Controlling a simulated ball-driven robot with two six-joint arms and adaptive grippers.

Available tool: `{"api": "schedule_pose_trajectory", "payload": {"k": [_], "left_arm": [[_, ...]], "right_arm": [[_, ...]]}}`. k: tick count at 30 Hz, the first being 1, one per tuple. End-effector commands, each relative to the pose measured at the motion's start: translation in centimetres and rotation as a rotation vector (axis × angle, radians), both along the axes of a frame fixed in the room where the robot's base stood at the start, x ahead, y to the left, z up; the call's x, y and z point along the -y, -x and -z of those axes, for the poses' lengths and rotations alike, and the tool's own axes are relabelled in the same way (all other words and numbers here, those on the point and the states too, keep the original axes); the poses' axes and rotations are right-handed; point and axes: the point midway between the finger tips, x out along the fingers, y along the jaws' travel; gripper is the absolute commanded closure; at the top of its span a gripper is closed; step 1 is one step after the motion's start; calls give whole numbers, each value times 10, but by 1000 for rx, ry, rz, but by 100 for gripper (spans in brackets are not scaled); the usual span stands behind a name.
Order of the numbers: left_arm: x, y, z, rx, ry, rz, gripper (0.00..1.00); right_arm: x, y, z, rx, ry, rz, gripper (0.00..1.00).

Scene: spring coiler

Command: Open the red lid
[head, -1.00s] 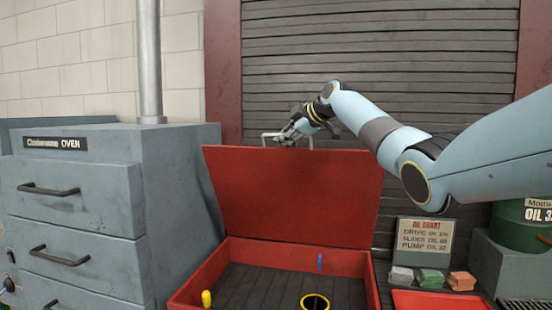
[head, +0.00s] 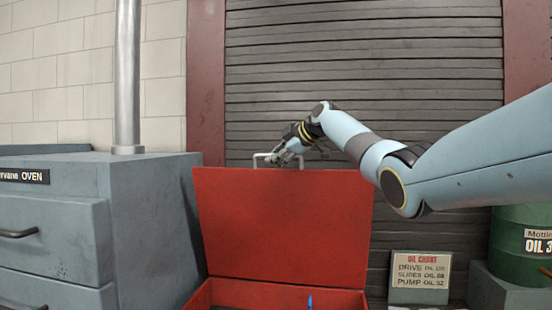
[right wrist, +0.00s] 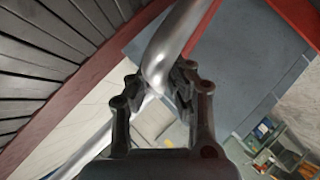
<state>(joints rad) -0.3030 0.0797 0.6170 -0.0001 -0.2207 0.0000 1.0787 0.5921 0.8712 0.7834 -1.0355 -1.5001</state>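The red lid (head: 282,225) stands open and roughly upright above the red box (head: 240,294), whose inside is mostly cut off by the lower picture edge. A pale metal handle (head: 262,158) rises from the lid's top edge. My right gripper (head: 283,158) is at this handle. In the right wrist view, the handle's curved silver bar (right wrist: 172,40) runs down between the fingers of the right gripper (right wrist: 162,90), which appear closed on it from both sides. My left gripper is not in view.
A grey oven cabinet (head: 150,220) stands left of the box, a pipe (head: 128,80) rising behind it. An oil chart sign (head: 420,270) and a green oil drum (head: 520,240) are at the right. A slatted shutter (head: 400,60) is behind the lid.

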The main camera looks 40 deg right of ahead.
Motion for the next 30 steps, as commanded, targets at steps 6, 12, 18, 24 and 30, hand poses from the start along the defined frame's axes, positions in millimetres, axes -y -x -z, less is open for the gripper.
{"api": "schedule_pose_trajectory", "payload": {"k": [6,12,18,24,30], "left_arm": [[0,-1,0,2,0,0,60],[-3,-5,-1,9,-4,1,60],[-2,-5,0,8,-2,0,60],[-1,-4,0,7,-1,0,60],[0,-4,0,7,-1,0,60]], "right_arm": [[0,0,1,-2,0,-1,64],[0,1,1,-3,0,-1,64],[2,14,-6,-2,3,0,64],[4,48,-24,-2,8,0,64],[6,84,-45,-2,7,0,64]]}}
